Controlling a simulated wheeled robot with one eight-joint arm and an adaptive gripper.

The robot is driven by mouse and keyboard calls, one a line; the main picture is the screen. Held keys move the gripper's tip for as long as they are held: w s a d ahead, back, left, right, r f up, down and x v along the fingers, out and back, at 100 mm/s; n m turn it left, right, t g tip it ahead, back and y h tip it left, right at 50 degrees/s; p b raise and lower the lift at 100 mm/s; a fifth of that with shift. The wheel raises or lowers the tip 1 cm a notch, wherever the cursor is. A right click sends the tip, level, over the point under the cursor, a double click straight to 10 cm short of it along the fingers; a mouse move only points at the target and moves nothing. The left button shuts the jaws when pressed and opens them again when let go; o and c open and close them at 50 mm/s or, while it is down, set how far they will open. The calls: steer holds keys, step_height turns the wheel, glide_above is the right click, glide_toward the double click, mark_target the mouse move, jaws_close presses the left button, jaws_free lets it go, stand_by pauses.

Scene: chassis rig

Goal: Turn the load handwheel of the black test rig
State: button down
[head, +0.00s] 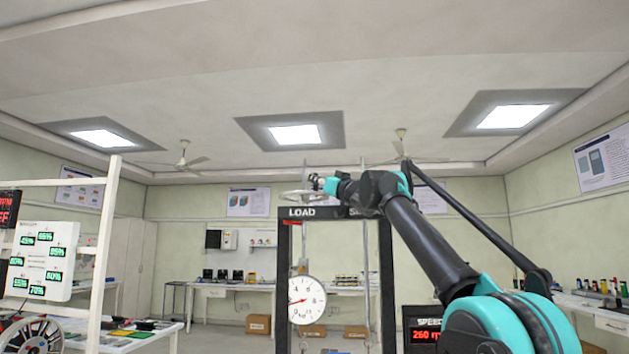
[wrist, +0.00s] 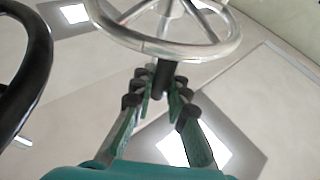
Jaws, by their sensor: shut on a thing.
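The load handwheel (head: 297,196) is a silver spoked ring above the LOAD label on the black test rig (head: 283,290). In the wrist view the silver rim (wrist: 130,42) fills the top, with a dark handle peg (wrist: 161,78) projecting from it. My gripper (head: 321,183) is at the wheel's right side in the head view. In the wrist view its fingertips (wrist: 163,86) close around the dark peg from both sides. A white dial (head: 307,299) with a red needle pointing left hangs within the rig frame. My arm hides the rig's upper right.
A dark curved ring (wrist: 38,75) stands at the left of the wrist view. A white-framed stand with a green-digit panel (head: 42,260) is at the left. A red-digit display (head: 425,335) is right of the rig. Benches (head: 230,287) line the back wall.

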steer(key=c, duration=1.5)
jaws_free()
steer(key=shift+d, duration=0.1)
steer(key=v, duration=1.2)
